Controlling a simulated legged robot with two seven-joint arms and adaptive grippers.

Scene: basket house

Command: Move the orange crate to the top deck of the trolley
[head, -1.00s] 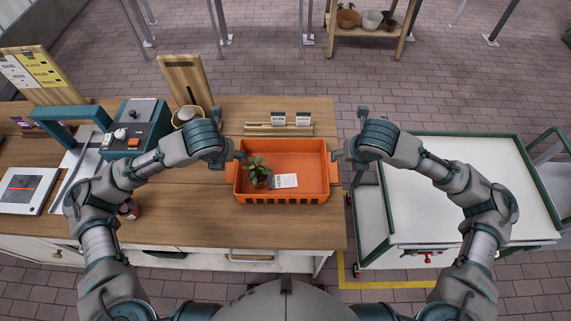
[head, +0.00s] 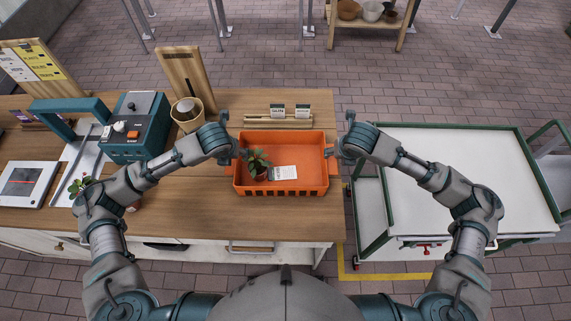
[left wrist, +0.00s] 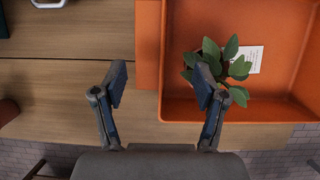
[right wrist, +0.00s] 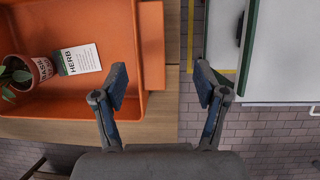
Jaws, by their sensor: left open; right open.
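The orange crate (head: 300,187) sits on the wooden counter, holding a potted plant (head: 257,165) and a white card (head: 285,173). My left gripper (head: 236,154) is open at the crate's left end; in the left wrist view its fingers (left wrist: 160,85) straddle the crate's left edge (left wrist: 148,45) from above. My right gripper (head: 336,152) is open at the crate's right end; in the right wrist view its fingers (right wrist: 160,85) lie around the right edge (right wrist: 152,45). Neither is closed on the crate. The trolley's white top deck (head: 460,185) is right of the counter and bare.
A teal machine (head: 137,125), a scale (head: 25,183) and a wooden-backed pot (head: 187,112) stand on the counter's left. A small wooden rack with cards (head: 278,121) is behind the crate. A gap separates counter and trolley, whose green handle (head: 548,150) is far right.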

